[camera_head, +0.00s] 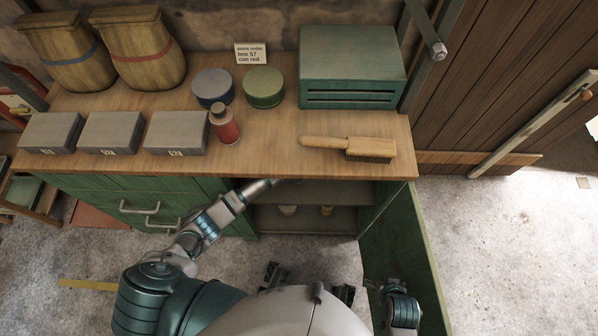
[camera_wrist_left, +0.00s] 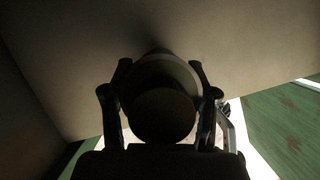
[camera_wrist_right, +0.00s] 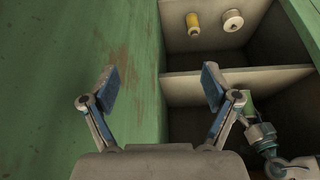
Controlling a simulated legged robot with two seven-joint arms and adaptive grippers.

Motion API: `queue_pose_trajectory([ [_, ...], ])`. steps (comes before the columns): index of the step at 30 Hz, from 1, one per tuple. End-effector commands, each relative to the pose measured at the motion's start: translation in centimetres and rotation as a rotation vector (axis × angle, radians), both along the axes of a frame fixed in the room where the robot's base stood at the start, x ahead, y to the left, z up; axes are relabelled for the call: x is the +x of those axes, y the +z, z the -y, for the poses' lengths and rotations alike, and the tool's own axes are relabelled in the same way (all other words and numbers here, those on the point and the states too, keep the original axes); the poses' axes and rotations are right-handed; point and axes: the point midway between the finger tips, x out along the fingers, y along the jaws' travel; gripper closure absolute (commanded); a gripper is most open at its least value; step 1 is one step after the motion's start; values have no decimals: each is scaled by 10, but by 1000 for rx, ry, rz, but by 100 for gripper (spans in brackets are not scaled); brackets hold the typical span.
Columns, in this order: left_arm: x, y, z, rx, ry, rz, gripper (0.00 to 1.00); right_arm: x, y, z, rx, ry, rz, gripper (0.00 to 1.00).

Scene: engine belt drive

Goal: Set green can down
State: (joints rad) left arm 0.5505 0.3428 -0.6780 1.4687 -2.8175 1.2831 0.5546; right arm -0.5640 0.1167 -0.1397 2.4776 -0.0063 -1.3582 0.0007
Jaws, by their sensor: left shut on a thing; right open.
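My left arm reaches under the bench top into the open cabinet, so the left gripper is hidden in the head view. In the left wrist view my left gripper (camera_wrist_left: 161,88) is shut on a round can (camera_wrist_left: 163,113), too dark there to tell its colour. In the right wrist view a green patch (camera_wrist_right: 248,103) shows at the left gripper, likely the held can. I cannot tell whether it touches a shelf. My right gripper (camera_head: 388,288) is open and empty by the green cabinet door (camera_head: 400,235); its spread fingers show in the right wrist view (camera_wrist_right: 162,88).
On the bench (camera_head: 270,150) stand a green tin (camera_head: 263,88), a blue tin (camera_head: 212,87), a red bottle (camera_head: 225,125), a brush (camera_head: 350,147), a green box (camera_head: 352,67), grey boxes and sacks. A yellow item (camera_wrist_right: 193,25) and a pale spool (camera_wrist_right: 232,21) stand inside the cabinet.

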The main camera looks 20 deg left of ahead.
Motion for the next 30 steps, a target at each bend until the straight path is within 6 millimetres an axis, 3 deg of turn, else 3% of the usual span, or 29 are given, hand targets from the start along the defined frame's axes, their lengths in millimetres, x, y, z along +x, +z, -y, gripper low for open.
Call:
queue_pose_trajectory([
  [7, 0, -31, 1, 1, 1, -3, 95, 32, 4, -10, 40, 9, 160, 13],
  [15, 0, -33, 2, 2, 0, 0, 95, 38, 8, -11, 47, 10, 192, 13],
  [16, -1, -34, 1, 2, 0, -2, 34, 38, 8, -11, 46, 11, 192, 13],
  [18, -1, -34, 1, 1, 0, -2, 17, 37, 8, -12, 46, 11, 191, 13],
  [30, -1, -30, 0, 2, 1, -1, 17, 37, 9, -12, 44, 11, 181, 13],
])
